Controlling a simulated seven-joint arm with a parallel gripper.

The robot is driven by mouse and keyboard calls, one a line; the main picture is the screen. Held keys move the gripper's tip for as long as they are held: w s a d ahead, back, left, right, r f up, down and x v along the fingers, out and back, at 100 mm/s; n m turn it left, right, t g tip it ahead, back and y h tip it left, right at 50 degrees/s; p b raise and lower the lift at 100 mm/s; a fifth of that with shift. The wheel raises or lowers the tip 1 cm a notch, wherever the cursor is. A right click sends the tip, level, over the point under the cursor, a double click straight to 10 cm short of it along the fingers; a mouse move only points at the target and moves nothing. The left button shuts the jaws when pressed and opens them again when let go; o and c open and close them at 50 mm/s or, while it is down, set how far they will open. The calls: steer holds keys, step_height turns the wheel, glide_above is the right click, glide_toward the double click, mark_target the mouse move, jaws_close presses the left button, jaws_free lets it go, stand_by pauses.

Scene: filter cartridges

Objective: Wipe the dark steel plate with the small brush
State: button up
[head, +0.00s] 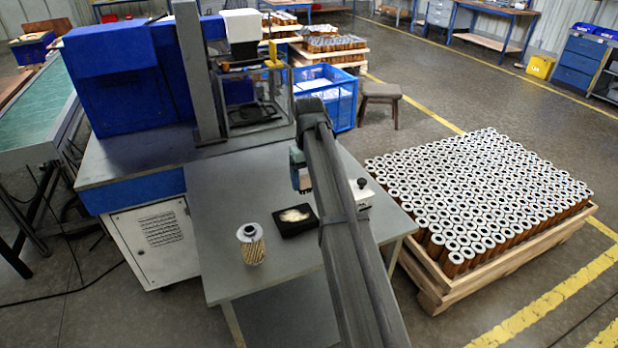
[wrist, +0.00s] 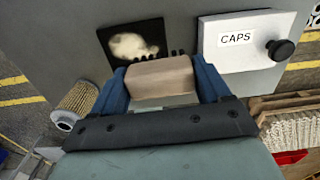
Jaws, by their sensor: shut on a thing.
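The dark steel plate (head: 296,231) lies on the grey table with a pale, powdery patch (head: 294,214) across its middle. In the wrist view the plate (wrist: 142,26) is at upper left, just beyond the fingers, and the pale patch (wrist: 128,46) shows on it. My gripper (wrist: 162,72) is shut on the small brush (wrist: 160,82), seen as a light brown block between the blue fingers. Small dark tips, perhaps bristles, show past its far edge. In the head view my gripper (head: 299,172) is above the table, behind the plate; whether the brush touches anything cannot be told.
A filter cartridge (head: 251,246) stands on the table left of the plate. A white box labelled CAPS (wrist: 245,45) with a black knob is right of the plate. A blue machine (head: 115,75) stands behind; a crate of cartridges (head: 480,190) is on the right.

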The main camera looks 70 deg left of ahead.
steer(key=shift+f, duration=4.05)
steer(key=shift+s, duration=0.4)
steer(key=shift+c, duration=0.4)
steer(key=shift+s+f, duration=0.1)
steer(key=shift+s, duration=4.4)
steer(key=shift+w, duration=4.35)
steer(key=shift+w+d, duration=0.1)
steer(key=shift+w, duration=0.55)
steer(key=shift+s+d, duration=0.1)
steer(key=shift+d, duration=0.45)
steer(key=shift+s, duration=4.8)
steer(key=shift+w, duration=4.85)
steer(key=shift+r, duration=4.15)
